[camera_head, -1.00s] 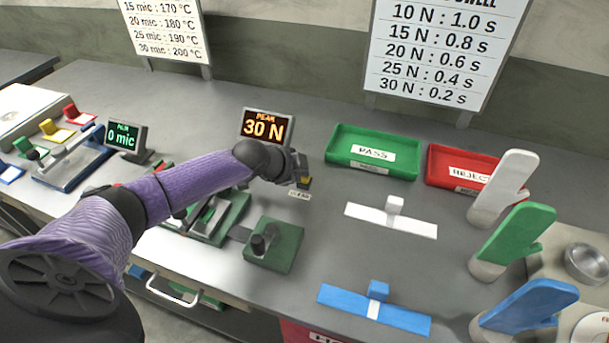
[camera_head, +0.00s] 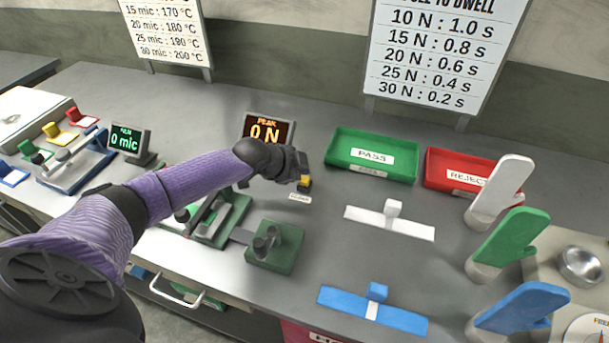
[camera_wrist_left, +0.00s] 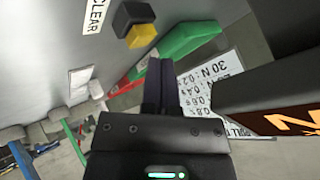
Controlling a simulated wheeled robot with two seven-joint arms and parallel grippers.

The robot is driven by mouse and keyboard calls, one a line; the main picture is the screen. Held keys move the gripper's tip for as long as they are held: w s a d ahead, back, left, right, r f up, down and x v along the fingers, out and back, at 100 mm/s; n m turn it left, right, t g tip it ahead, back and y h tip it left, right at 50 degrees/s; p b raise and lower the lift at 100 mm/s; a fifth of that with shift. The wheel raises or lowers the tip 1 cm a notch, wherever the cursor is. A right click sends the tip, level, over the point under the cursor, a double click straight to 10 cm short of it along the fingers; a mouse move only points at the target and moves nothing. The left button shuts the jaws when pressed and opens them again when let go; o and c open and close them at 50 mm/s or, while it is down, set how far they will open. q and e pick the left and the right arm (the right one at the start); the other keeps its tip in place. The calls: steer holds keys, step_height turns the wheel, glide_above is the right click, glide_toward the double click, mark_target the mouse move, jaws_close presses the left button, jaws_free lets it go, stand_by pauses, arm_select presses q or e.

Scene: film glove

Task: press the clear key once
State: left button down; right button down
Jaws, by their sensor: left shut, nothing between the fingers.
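The clear key is a small yellow key (camera_head: 305,181) on a dark base, right of my left gripper in the head view. In the left wrist view the yellow key (camera_wrist_left: 141,36) stands beside the CLEAR label (camera_wrist_left: 95,16), apart from the fingers. My left gripper (camera_head: 301,166) is shut and empty, with its tips close above and beside the key. Its fingers (camera_wrist_left: 158,75) also show in the wrist view. The peak display (camera_head: 268,131) behind reads 0 N. My right gripper is not in view.
A green PASS tray (camera_head: 340,161) and a red REJECT tray (camera_head: 437,178) stand to the right. A green fixture (camera_head: 288,256) is in front of the key. A white strip (camera_head: 413,230) and a blue strip (camera_head: 400,319) lie on the grey counter.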

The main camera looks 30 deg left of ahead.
arm_select(q)
step_height(320, 180, up, 5)
steer(key=p, duration=0.4)
steer(key=shift+p, duration=0.35)
steer(key=shift+f, duration=0.1)
stand_by(0.5)
